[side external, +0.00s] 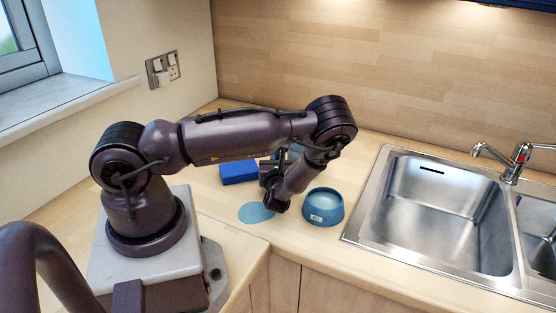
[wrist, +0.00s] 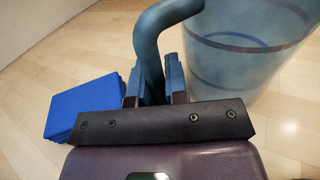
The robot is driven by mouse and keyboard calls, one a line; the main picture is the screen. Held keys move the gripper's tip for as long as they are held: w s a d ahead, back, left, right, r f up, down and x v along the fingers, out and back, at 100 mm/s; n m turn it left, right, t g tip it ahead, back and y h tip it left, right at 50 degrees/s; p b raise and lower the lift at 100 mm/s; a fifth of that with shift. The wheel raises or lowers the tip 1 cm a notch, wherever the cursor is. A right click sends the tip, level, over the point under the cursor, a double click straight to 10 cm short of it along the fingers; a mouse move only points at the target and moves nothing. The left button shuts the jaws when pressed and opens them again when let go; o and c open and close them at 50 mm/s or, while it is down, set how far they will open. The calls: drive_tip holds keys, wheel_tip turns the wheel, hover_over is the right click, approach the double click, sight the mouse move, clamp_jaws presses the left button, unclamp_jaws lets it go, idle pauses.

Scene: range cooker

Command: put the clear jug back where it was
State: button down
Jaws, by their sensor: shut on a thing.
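The clear jug (wrist: 245,45) fills the upper right of the wrist view; it is see-through, bluish, with darker bands and a thick blue handle (wrist: 150,45). My gripper (wrist: 154,78) is shut on that handle, one finger on each side. In the side view my gripper (side external: 272,172) is low over the counter, and my arm hides most of the jug; only a small bluish part (side external: 293,151) shows behind it. Whether the jug touches the counter I cannot tell. A flat light-blue disc (side external: 256,213) lies on the counter in front of my gripper.
A blue bowl (side external: 323,208) with a white label stands just right of my gripper. A blue block (side external: 238,173) lies to the left, also in the wrist view (wrist: 82,106). The steel sink (side external: 440,205) and tap (side external: 515,160) are at right. The counter's front edge is near the disc.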

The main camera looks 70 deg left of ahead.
drive_tip(key=c, duration=1.1)
unclamp_jaws()
drive_tip(key=shift+c, duration=0.2)
drive_tip(key=shift+f, duration=0.25)
drive_tip(key=v, duration=1.2)
drive_tip(key=shift+s+d+r, duration=0.2)
drive_tip(key=shift+d, duration=0.1)
drive_tip(key=s+d+r+n+h, duration=0.2)
drive_tip(key=d+r+n+h, duration=0.3)
drive_tip(key=r, duration=0.5)
drive_tip(key=s+d+r+n+h, duration=0.3)
drive_tip(key=d+r+n+h, duration=0.2)
drive_tip(key=r+n, duration=0.4)
drive_tip(key=s+d+r+n+h, duration=0.2)
drive_tip(key=d+r+n+h, duration=0.3)
drive_tip(key=r, duration=0.7)
drive_tip(key=n+h, duration=0.2)
drive_tip(key=shift+s+d+n, duration=0.25)
drive_tip(key=shift+d+n, duration=0.05)
drive_tip(key=shift+d, duration=0.1)
